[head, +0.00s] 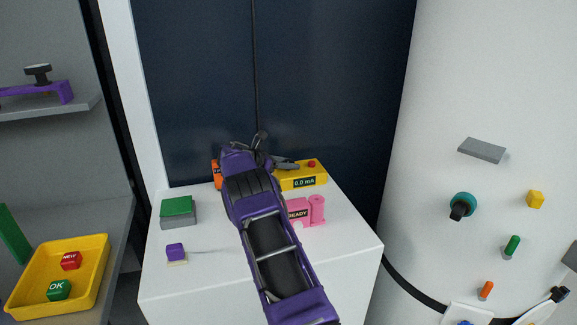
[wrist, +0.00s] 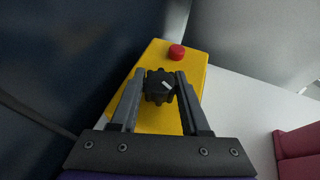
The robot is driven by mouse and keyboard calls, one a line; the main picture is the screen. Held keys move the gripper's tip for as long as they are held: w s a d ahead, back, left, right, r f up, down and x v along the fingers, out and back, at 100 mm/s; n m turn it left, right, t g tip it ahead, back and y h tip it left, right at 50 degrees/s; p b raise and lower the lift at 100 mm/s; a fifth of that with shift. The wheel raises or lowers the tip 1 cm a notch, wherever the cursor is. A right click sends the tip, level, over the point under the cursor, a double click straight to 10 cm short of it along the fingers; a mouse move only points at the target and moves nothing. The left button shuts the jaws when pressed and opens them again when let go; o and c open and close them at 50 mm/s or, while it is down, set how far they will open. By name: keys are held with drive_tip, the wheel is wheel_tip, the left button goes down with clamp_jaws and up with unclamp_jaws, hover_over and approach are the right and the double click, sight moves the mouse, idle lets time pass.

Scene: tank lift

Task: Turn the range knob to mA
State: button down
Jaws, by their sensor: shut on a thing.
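The yellow meter (head: 306,180) stands at the back of the white cabinet top, and its display reads "0.0 mA". A red button sits on its top right. In the head view my purple arm hides the knob and much of the meter's left part, and the gripper (head: 262,150) shows only partly.
A pink device labelled "READY" (head: 299,212) stands in front of the meter, close to my arm. A green-topped grey block (head: 178,211) and a small purple block (head: 175,250) are at left. An orange thing (head: 216,174) is partly hidden behind my arm. The cabinet's right front is clear.

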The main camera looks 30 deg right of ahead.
drive_tip(key=shift+m+g, duration=0.3)
drive_tip(key=shift+g, duration=0.1)
idle(0.3)
drive_tip(key=shift+c, duration=1.9)
unclamp_jaws()
drive_tip(key=v, duration=1.7)
drive_tip(key=shift+a+p, duration=0.25)
drive_tip(key=shift+p, duration=0.1)
